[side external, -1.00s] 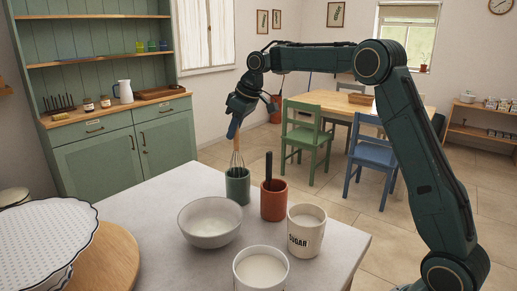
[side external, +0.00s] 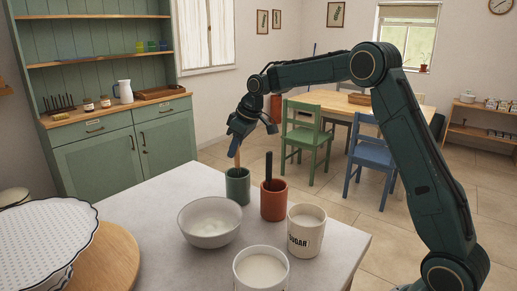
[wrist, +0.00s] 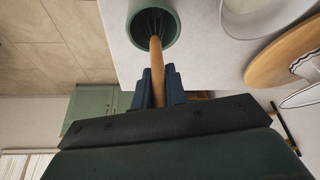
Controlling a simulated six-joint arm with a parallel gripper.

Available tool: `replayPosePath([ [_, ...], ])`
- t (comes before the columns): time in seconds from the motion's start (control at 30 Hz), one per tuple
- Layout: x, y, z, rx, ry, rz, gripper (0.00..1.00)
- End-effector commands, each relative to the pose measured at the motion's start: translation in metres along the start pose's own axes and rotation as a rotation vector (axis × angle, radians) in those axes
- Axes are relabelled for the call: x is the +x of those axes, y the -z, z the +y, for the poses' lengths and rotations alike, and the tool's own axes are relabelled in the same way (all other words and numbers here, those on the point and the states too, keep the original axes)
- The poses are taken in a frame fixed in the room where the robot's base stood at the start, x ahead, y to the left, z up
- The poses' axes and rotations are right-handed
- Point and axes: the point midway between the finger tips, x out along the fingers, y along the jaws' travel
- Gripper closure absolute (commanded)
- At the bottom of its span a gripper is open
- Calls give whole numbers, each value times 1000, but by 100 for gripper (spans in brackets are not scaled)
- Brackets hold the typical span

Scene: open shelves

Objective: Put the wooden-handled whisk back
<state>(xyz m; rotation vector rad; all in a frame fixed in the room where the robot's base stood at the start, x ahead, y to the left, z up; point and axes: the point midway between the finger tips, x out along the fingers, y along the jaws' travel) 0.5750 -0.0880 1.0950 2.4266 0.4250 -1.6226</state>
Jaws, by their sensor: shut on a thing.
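The whisk's wooden handle (side external: 237,157) stands nearly upright with its wire end down inside the green cup (side external: 238,188). My gripper (side external: 238,130) is above the cup, shut on the upper part of the handle. In the wrist view, my gripper's dark fingers (wrist: 160,88) close around the wooden handle (wrist: 157,62). The handle runs into the green cup (wrist: 168,25), where some wires show inside the rim. Most of the wire head is hidden by the cup wall.
An orange-red cup (side external: 273,203) holding a dark-handled tool stands just right of the green cup. A white bowl (side external: 209,224), a sugar canister (side external: 305,232) and another white container (side external: 260,272) are in front.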

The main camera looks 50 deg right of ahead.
Motion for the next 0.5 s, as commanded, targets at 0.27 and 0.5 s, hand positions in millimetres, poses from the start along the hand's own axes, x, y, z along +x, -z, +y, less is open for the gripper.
replayPosePath([
  [0.27, 3, -1, 0, 0, 0, 0, 100],
  [0.5, 3, -1, 0, 0, 0, 0, 64],
])
